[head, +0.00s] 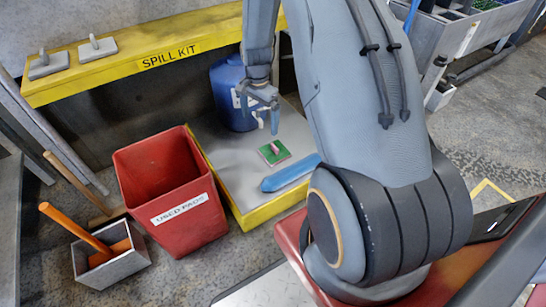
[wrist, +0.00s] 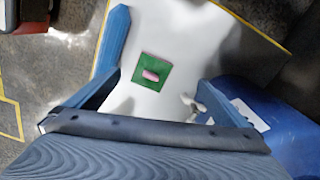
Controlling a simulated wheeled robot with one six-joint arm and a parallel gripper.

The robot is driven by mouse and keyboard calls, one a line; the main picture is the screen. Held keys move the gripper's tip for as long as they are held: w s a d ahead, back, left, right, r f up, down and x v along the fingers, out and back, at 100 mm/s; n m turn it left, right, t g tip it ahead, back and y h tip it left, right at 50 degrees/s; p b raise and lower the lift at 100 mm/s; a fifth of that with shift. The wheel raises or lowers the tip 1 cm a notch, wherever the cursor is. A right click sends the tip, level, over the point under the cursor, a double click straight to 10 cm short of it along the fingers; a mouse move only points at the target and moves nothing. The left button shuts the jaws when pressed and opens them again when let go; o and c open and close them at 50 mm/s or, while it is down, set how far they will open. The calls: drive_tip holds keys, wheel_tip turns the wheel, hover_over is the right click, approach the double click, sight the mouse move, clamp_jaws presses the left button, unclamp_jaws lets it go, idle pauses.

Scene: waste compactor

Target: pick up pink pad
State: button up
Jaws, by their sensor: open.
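A small green square pad with a pink handle (head: 274,152) lies flat on the grey top of a yellow-edged platform (head: 283,207). The pad also shows in the wrist view (wrist: 140,84), with its pink handle facing up. My gripper (head: 267,117) is open and empty above the platform, behind and slightly left of the pad in the head view. In the wrist view the pad appears between the two blue fingers, beyond them and not touched. Nothing covers the pad in either view.
A blue drum (head: 232,92) with a tap (wrist: 190,103) stands close beside my gripper. A blue bar (head: 290,173) lies in front of the pad. A red "USED PADS" bin (head: 165,165) stands left. A yellow "SPILL KIT" shelf (head: 130,65) holds two grey handled pads (head: 97,49).

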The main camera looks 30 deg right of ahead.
sight(275, 146)
drive_tip(key=d+f+m+b, duration=0.1)
drive_tip(key=d+f, duration=0.1)
drive_tip(key=f, duration=0.2)
drive_tip(key=d+f+m, duration=0.1)
drive_tip(key=d+f, duration=0.1)
drive_tip(key=f, duration=0.3)
drive_tip(key=d+f+m+b, duration=0.1)
drive_tip(key=d+f, duration=0.1)
drive_tip(key=f, duration=0.3)
drive_tip(key=shift+w+d+b, duration=0.15)
drive_tip(key=shift+w+b, duration=0.05)
drive_tip(key=shift+b, duration=0.1)
drive_tip(key=shift+s+f+b, duration=0.1)
drive_tip(key=shift+f+b, duration=1.3)
drive_tip(key=shift+f, duration=1.35)
